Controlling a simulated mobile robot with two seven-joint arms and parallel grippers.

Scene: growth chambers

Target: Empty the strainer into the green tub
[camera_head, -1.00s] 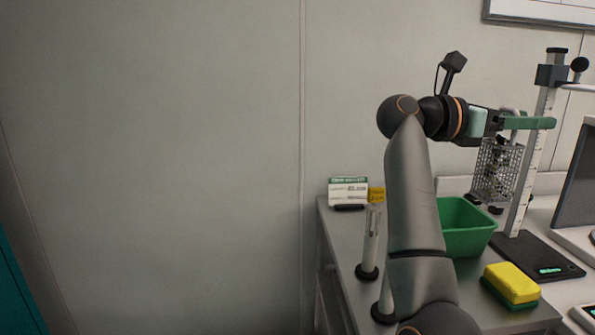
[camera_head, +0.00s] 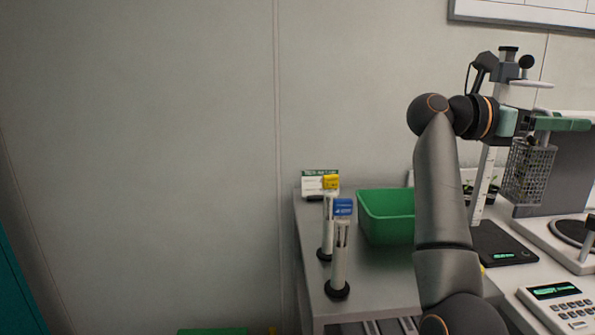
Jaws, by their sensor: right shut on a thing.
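My right gripper (camera_head: 540,124) is shut on the strainer's green handle, which sticks out to the right. The strainer (camera_head: 528,174) is a grey wire-mesh basket hanging upright below the gripper. Small dark and greenish bits show through its mesh. The green tub (camera_head: 377,218) stands on the grey bench, left of the strainer and partly behind my right forearm. The visible part of its inside looks empty. The strainer is well to the right of the tub in the picture, not over it. My left gripper is not in view.
A ruled upright stand (camera_head: 487,180) rises behind my arm from a dark base (camera_head: 505,245). A keypad device (camera_head: 558,305) is at right front.

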